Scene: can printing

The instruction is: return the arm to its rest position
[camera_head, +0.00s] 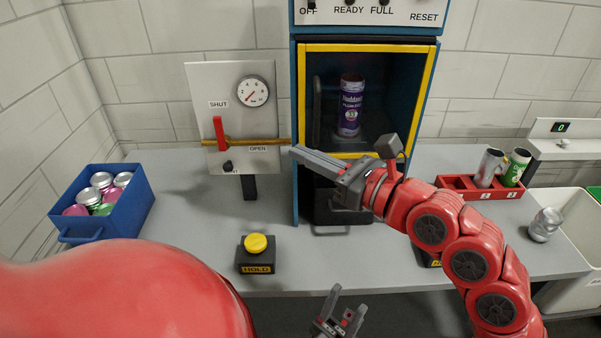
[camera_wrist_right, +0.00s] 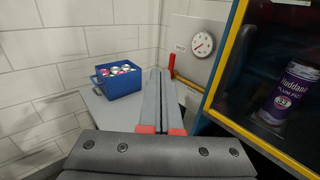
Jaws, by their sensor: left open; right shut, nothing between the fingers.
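My right arm comes in from the right in the head view. Its gripper (camera_head: 294,151) is shut and empty in front of the left post of the blue cabinet (camera_head: 297,100), just below the end of the brass pipe. In the right wrist view its two grey fingers (camera_wrist_right: 159,72) lie together. My left gripper (camera_head: 348,299) is low at the bottom edge of the head view, open and empty, in front of the counter. A purple can (camera_head: 351,105) stands upright inside the yellow-framed cabinet, and it also shows in the right wrist view (camera_wrist_right: 286,98).
A gauge panel (camera_head: 205,90) with a red lever (camera_head: 219,133) stands left of the cabinet. A blue bin (camera_head: 120,205) of cans is at left. A yellow HOLD button (camera_head: 256,243) sits in front. A red rack (camera_head: 455,184) with two cans and a loose silver can (camera_head: 545,224) are at right.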

